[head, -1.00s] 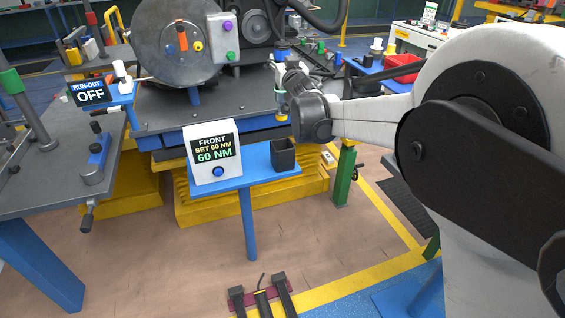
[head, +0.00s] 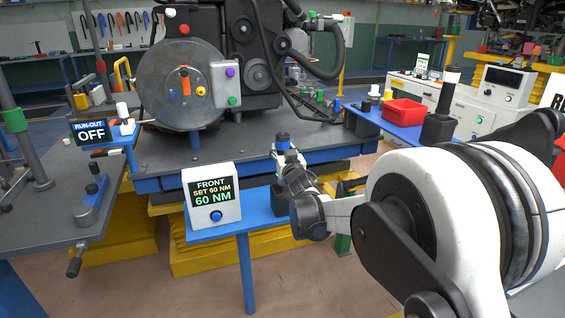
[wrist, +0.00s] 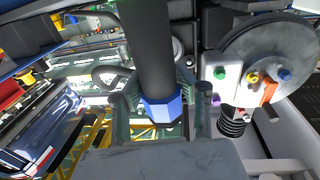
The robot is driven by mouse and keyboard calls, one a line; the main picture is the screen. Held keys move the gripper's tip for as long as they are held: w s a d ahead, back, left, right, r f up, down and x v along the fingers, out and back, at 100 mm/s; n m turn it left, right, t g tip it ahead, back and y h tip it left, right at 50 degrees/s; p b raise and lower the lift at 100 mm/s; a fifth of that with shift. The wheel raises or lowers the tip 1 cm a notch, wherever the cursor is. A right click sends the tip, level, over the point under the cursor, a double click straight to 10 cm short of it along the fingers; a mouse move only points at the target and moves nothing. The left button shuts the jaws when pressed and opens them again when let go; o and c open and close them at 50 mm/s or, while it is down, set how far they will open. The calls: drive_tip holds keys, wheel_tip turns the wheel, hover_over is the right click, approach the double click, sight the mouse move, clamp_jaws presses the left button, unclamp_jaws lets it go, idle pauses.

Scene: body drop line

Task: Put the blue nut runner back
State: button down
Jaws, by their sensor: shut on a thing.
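The blue nut runner is an upright dark tool with a blue band (head: 283,142). In the wrist view its black body (wrist: 147,50) and blue collar (wrist: 161,108) stand between the fingers. My gripper (head: 287,162) is shut on it; it also shows in the wrist view (wrist: 160,110). The dark square holder (head: 280,203) stands on the small blue shelf (head: 255,213), just below the tool and partly behind my wrist. The tool's lower end is hidden, so I cannot tell whether it is inside the holder.
A white display (head: 212,196) reading 60 NM stands left of the holder on the shelf. The grey machine deck (head: 240,150) lies close behind. A blue side table (head: 395,125) with a red bin (head: 404,112) is at the right.

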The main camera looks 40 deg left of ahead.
drive_tip(key=shift+f+b, duration=0.55)
drive_tip(key=shift+f, duration=1.45)
drive_tip(key=c, duration=1.2)
unclamp_jaws()
drive_tip(key=shift+c, duration=0.2)
drive_tip(key=shift+s+d, duration=0.1)
drive_tip(key=p+v, duration=0.2)
drive_tip(key=v, duration=0.9)
drive_tip(key=shift+s+d, duration=0.2)
drive_tip(key=shift+d, duration=0.15)
